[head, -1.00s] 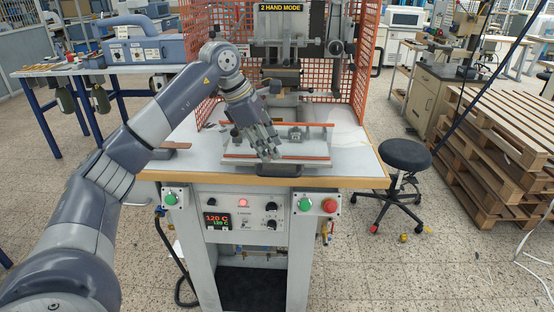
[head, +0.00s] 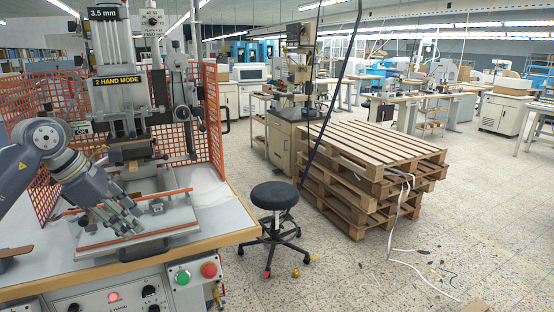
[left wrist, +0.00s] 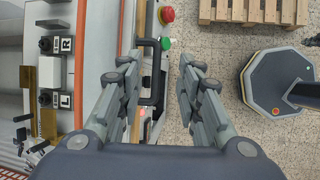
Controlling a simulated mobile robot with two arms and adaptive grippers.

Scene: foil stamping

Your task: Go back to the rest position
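My left gripper (head: 128,222) is over the front of the stamping machine's flat work plate (head: 165,222) in the head view. In the left wrist view its two fingers (left wrist: 158,85) stand apart with nothing between them, so it is open and empty. A black handle (left wrist: 152,75) at the plate's front edge shows beneath and between the fingers; I cannot tell whether they touch it. The stamping machine (head: 125,95), marked "2 HAND MODE", rises behind the plate. My right gripper is not in view.
An orange mesh guard (head: 213,125) stands around the machine. Green (head: 183,277) and red (head: 209,270) buttons sit on its front. A black stool (head: 275,196) stands to the right, beside stacked wooden pallets (head: 370,165). The floor in front of the pallets is mostly open, with a loose cable.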

